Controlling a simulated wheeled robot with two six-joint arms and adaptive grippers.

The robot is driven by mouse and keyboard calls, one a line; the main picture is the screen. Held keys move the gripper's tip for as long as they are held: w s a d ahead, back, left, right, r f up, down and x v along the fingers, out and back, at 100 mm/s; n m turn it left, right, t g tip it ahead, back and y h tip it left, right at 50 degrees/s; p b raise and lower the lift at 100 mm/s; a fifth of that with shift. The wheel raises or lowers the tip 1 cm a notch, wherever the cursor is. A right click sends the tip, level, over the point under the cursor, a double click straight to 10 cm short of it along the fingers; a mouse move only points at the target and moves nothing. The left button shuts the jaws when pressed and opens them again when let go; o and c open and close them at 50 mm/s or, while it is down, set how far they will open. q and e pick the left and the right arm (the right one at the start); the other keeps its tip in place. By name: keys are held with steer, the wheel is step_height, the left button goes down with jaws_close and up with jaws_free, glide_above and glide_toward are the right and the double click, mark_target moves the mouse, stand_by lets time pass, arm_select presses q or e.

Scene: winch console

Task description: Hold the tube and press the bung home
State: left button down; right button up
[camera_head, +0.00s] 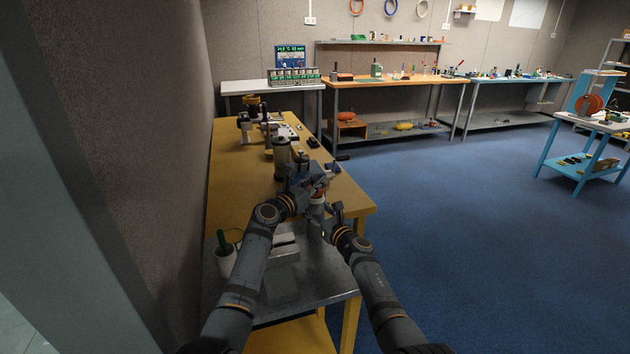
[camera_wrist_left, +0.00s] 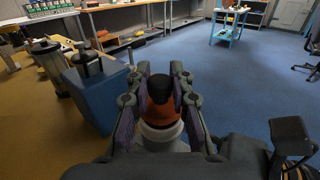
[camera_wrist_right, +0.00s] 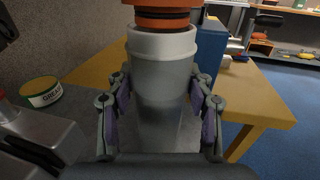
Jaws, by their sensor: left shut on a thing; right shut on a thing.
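The grey tube (camera_wrist_right: 163,90) stands upright in the right wrist view, with a pale collar (camera_wrist_right: 162,42) at its top. My right gripper (camera_wrist_right: 160,108) is shut around the tube's body below the collar. The orange bung (camera_wrist_left: 160,112) with a black top (camera_wrist_left: 160,88) is between the fingers of my left gripper (camera_wrist_left: 161,82), which is shut on it. The bung is in line above the tube's mouth (camera_wrist_left: 160,136). A dark band shows between orange and collar in the right wrist view; I cannot tell how deep the bung sits. In the head view the arms partly hide both.
A blue block (camera_wrist_left: 98,98) stands close beside the tube. Metal cylinders (camera_head: 281,153) stand farther along the yellow bench (camera_head: 228,183). A tin (camera_wrist_right: 41,91) and a pot with a green handle (camera_head: 225,261) are at the left. Blue floor lies open at the right.

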arm_select(q)
steer(key=shift+f, duration=0.65)
steer(key=c, duration=1.1)
jaws_free()
steer(key=shift+f, duration=0.1)
steer(key=v, duration=1.2)
arm_select(e)
steer(key=o, duration=1.6)
